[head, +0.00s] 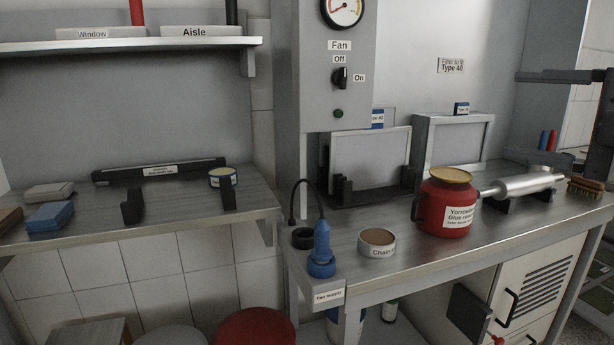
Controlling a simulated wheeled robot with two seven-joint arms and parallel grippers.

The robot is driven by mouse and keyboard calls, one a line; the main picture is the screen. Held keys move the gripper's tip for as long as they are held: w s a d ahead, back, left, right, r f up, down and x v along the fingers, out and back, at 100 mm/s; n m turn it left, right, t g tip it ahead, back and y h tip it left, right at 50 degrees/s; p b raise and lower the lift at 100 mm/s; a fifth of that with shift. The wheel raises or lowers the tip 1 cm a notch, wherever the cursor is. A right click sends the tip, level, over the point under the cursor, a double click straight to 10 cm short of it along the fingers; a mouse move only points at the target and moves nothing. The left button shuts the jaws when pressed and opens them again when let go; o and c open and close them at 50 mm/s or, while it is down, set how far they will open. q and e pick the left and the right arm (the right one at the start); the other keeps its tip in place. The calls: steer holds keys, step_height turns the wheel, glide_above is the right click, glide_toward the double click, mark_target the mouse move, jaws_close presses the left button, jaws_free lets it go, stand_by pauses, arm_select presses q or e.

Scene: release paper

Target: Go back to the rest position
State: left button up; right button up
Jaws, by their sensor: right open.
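My right gripper (512,114) shows at the right edge, its dark fingers spread wide apart with nothing seen between them. It stands in front of the back wall, above the right end of the workbench (405,263). A silver roller (525,184) lies in a dark cradle on the bench, below the gripper. A red pot (446,212) with a yellowish lid and a glue label stands left of the roller, apart from the gripper. My left gripper is out of view.
Framed filter panels (369,160) stand behind. A grey fan column (337,60) rises at centre. A lower shelf (190,215) at left holds blocks and a small tin (222,178).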

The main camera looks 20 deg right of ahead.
steer(key=w+a+f+m+g+y, duration=0.1)
steer(key=w+a+f+m, duration=0.15)
steer(key=a+f, duration=0.45)
steer(key=w+a+f+m+g+y, duration=0.1)
steer(key=w+a+f, duration=0.25)
steer(key=f, duration=0.65)
steer(key=w+a+f+m+g+y, duration=0.1)
steer(key=w+a+f+m, duration=0.15)
steer(key=a+f, duration=0.5)
steer(key=s+a+f+m+h, duration=0.1)
steer(key=s+f+m+h, duration=0.1)
steer(key=s+f+m, duration=0.3)
steer(key=s+a+f+m+g+h+p, duration=0.1)
steer(key=s+a+f+m+h, duration=0.1)
steer(key=f, duration=1)
steer(key=s+a+f+m+h, duration=0.1)
steer(key=s+f+m+h, duration=0.3)
steer(key=s+f+m, duration=0.3)
steer(key=shift+s+a+f+m+g+p, duration=0.2)
steer(key=shift+s+f+m+g+p, duration=0.15)
steer(key=shift+f+m, duration=0.35)
